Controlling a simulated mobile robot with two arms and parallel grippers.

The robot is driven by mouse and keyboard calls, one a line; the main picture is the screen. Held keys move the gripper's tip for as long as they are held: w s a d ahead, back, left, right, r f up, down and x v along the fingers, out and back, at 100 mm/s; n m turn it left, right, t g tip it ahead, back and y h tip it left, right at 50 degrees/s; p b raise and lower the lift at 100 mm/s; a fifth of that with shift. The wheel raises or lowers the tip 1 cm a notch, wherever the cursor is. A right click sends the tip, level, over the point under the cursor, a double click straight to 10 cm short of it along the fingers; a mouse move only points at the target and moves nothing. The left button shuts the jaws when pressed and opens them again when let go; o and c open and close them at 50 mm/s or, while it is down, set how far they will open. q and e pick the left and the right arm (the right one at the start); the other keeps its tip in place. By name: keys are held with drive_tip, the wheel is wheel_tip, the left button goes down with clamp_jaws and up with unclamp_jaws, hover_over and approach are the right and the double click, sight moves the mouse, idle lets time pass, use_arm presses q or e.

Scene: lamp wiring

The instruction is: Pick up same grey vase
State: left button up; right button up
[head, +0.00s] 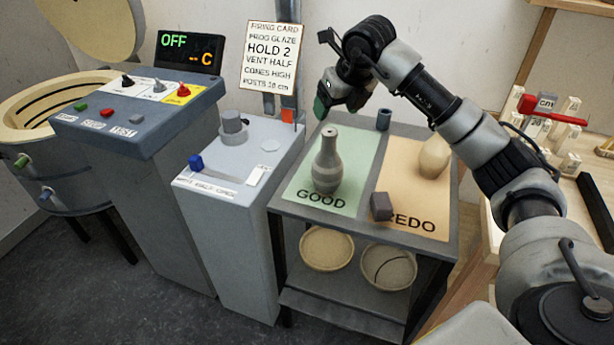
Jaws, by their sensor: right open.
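A grey vase (327,170) with a narrow neck stands upright on the green GOOD half (359,167) of the small table. My right gripper (338,108) is open, above and behind the vase's mouth near the table's back edge. It looks empty and apart from the vase, though the exact gap is hard to judge. My left gripper is not in view.
A small dark cup (384,119) stands at the back. A grey control cabinet (240,185) borders the table's left side.

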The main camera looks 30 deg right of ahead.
sight(330, 132)
drive_tip(key=shift+m+h, duration=0.6)
drive_tip(key=f, duration=0.1)
drive_tip(key=w+d+f, duration=0.1)
drive_tip(key=f, duration=0.3)
drive_tip(key=shift+w+d, duration=0.3)
drive_tip(key=shift+w, duration=0.05)
drive_tip(key=shift+w+a+f+p, duration=0.15)
drive_tip(key=shift+w+f+p, duration=0.05)
drive_tip(key=shift+f+p, duration=0.3)
drive_tip(key=x, duration=0.4)
drive_tip(key=shift+w+a+f+p, duration=0.1)
drive_tip(key=shift+a+f+p, duration=0.15)
drive_tip(key=shift+p, duration=0.1)
drive_tip(key=shift+c, duration=0.3)
drive_tip(key=shift+r, duration=0.15)
clamp_jaws()
